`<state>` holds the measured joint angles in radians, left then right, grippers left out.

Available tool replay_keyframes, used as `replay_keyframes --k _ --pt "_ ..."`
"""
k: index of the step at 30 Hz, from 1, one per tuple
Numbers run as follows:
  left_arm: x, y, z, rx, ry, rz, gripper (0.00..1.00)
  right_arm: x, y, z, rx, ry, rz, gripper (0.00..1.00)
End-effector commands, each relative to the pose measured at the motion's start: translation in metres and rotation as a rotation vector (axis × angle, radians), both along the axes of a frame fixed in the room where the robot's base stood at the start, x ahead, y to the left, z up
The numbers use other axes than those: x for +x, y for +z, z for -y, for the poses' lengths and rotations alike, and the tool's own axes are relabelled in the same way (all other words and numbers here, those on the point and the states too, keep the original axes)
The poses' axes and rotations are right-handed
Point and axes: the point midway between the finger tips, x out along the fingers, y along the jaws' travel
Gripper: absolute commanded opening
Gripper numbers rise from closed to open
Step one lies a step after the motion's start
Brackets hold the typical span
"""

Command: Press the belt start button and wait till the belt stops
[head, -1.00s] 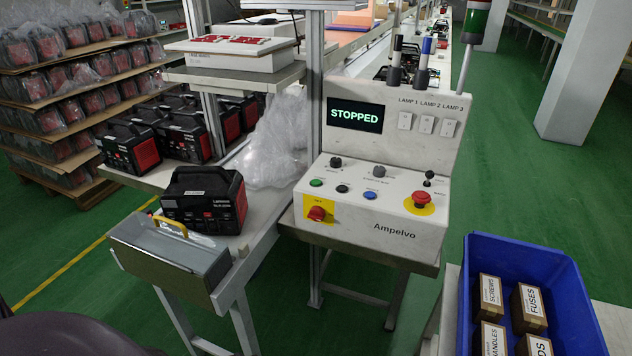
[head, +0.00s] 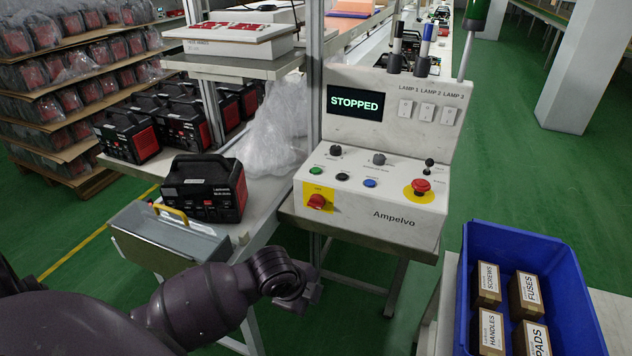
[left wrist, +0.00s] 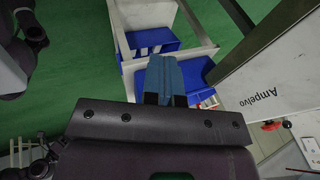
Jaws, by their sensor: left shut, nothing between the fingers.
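The white control panel (head: 375,200) marked "Ampelvo" stands in the middle of the head view. Its screen (head: 354,102) reads STOPPED. A green button (head: 316,170), a black button (head: 342,176) and a blue button (head: 369,183) sit in a row; their labels are too small to read. The belt (head: 455,65) runs away behind the panel with devices on it. My left arm is low in front of the panel, its gripper (head: 308,292) below and apart from the buttons. In the left wrist view the left gripper (left wrist: 166,62) is shut and empty. My right gripper is not in view.
A black-and-red device (head: 203,187) and a grey metal box (head: 165,245) stand left. A blue crate (head: 572,290) with small boxes is at right. Open floor lies behind it.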

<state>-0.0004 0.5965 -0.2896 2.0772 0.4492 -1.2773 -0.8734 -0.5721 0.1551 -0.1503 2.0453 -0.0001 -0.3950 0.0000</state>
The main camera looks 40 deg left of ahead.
Motion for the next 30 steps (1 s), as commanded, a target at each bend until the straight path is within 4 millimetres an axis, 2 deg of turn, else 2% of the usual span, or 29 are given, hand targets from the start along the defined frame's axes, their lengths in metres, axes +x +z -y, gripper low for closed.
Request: replay_keyframes --k 1,5,8,12,15,18,22,26,30 --pt "0.026 0.008 -0.01 0.05 -0.094 0.036 0.0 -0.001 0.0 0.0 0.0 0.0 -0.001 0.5" --pt "0.083 0.032 -0.034 0.164 -0.318 0.117 0.0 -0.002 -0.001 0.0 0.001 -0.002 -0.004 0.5" --pt "0.127 0.06 -0.057 0.261 -0.463 0.181 0.0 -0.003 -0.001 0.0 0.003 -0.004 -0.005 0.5" --pt "0.179 0.108 -0.092 0.392 -0.617 0.264 0.0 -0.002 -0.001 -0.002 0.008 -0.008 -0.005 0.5" --pt "0.21 0.146 -0.117 0.48 -0.695 0.317 0.0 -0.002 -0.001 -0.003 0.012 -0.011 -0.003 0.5" --pt "0.233 0.181 -0.139 0.556 -0.752 0.362 0.0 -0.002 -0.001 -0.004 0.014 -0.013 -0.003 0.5" --pt "0.251 0.216 -0.159 0.627 -0.795 0.403 0.0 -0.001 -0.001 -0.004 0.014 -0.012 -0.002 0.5" --pt "0.26 0.235 -0.17 0.666 -0.817 0.425 0.0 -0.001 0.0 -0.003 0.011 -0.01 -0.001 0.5" --pt "0.263 0.242 -0.174 0.681 -0.825 0.434 0.0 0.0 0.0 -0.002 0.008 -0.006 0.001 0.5"
